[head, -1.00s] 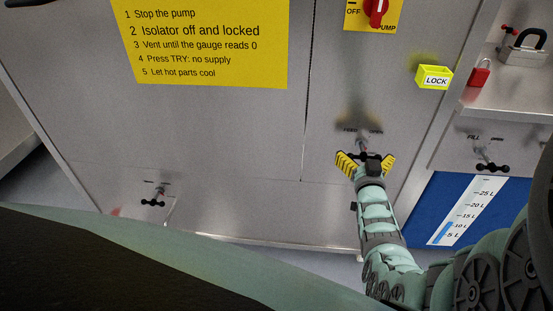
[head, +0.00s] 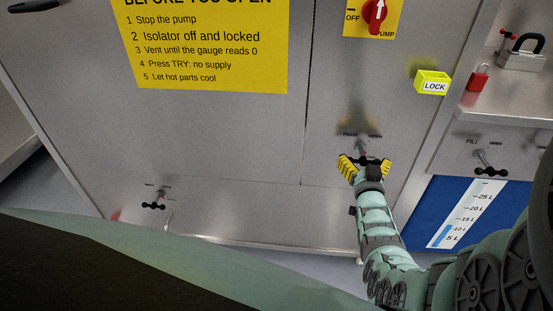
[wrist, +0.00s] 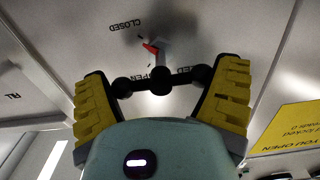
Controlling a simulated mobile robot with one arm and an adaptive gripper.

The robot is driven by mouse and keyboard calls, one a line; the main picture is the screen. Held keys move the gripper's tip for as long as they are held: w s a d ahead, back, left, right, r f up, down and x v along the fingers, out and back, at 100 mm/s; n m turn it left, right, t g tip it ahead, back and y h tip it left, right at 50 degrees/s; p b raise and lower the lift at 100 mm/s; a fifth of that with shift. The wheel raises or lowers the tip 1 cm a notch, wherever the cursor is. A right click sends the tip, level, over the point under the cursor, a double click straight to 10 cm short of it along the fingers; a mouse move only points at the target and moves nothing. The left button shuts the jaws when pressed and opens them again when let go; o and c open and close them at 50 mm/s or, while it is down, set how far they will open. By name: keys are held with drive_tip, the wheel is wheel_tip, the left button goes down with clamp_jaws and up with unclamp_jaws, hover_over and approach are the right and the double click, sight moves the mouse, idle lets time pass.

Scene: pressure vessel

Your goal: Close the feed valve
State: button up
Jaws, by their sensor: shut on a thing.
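The feed valve handle (wrist: 160,80) is a black bar with ball ends and a red pointer on a short stem. In the wrist view it lies between the two yellow ridged fingers of my gripper (wrist: 162,90), which is shut on it. The red pointer tilts up toward the left, on the side of the CLOSED label. In the head view my gripper (head: 364,163) is at the handle below the FEED label, and the fingers partly hide the handle.
The red pump switch (head: 376,16) is above on the panel. A yellow LOCK box (head: 432,82), red padlock (head: 478,77) and black-shackled padlock (head: 523,52) are at right. The fill valve (head: 490,160) stands right of my gripper, another valve (head: 154,205) far left.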

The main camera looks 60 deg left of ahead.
drive_tip(key=o, duration=0.8)
drive_tip(key=shift+o, duration=0.2)
drive_tip(key=v, duration=1.1)
drive_tip(key=shift+s+d, duration=0.25)
drive_tip(key=shift+s, duration=0.1)
